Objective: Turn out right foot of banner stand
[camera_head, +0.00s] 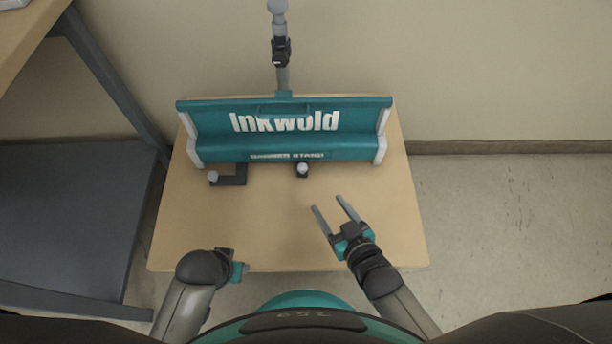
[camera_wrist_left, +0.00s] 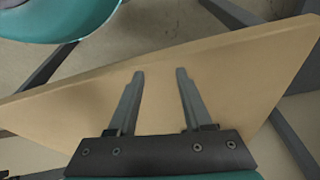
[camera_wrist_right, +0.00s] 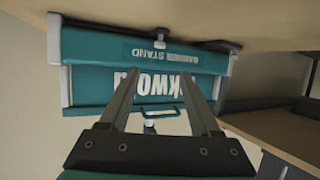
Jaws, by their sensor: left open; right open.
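The banner stand (camera_head: 285,147) is a teal case lettered "Inkwold" with white end caps, lying across the back of the small table. It also shows upside down in the right wrist view (camera_wrist_right: 100,92). Its left foot (camera_head: 240,180) is a dark angled bar with a grey knob, reaching out in front of the case. Its right foot (camera_head: 303,172) shows only as a grey knob and a short dark piece at the front edge. My right gripper (camera_head: 330,203) is open and empty, in front of that foot and apart from it. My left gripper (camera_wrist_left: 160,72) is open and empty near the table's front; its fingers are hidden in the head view.
The wooden tabletop (camera_head: 190,225) is bare in front of the case. A grey pole (camera_head: 279,45) rises behind the case against the wall. A dark shelf unit (camera_head: 70,215) stands to the left. The floor (camera_head: 510,220) at right is clear.

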